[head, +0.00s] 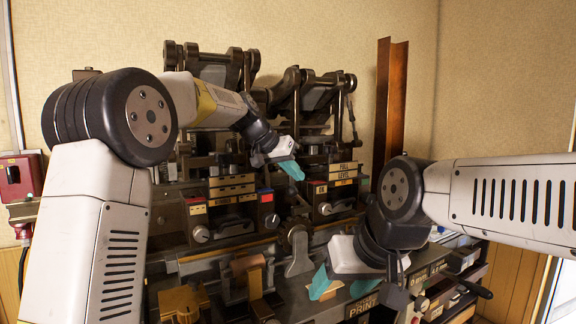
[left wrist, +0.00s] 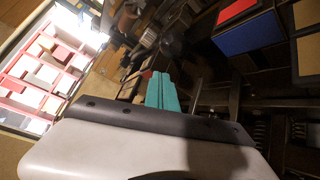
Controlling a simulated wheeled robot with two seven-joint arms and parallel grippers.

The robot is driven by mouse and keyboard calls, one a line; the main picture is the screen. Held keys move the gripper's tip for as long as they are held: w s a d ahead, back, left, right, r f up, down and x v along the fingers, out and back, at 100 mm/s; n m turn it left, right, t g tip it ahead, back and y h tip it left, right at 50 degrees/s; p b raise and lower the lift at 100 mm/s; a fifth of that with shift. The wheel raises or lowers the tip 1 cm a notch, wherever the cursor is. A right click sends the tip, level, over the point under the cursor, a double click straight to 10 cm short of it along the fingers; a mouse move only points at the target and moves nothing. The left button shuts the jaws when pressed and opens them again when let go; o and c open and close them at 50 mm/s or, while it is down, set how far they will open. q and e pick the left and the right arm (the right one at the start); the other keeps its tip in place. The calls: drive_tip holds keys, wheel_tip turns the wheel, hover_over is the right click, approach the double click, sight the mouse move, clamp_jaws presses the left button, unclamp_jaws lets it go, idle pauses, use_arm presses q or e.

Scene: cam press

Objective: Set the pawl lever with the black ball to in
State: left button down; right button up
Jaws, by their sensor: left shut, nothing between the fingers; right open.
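I cannot pick out the pawl lever with the black ball for certain in either view; it may be hidden among the dark parts of the press or behind my arms. The cam press (head: 235,225) fills the middle of the head view. My left gripper (head: 293,171) has its teal fingers shut and empty, in front of the press's upper middle, between the two control blocks. The closed fingers also show in the left wrist view (left wrist: 162,92), near dark machine parts. My right gripper (head: 340,284) is open and empty, low at the front of the press near the PRINT label.
A dark rod with a black end (head: 482,291) sticks out at the lower right. A rusty brown upright (head: 388,105) stands behind the press. A red box (head: 20,178) hangs on the left wall. Levers and blocks crowd the press front.

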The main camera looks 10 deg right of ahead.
use_arm(q)
drive_tip(key=shift+s+a+f, duration=0.35)
drive_tip(key=shift+s+f, duration=0.1)
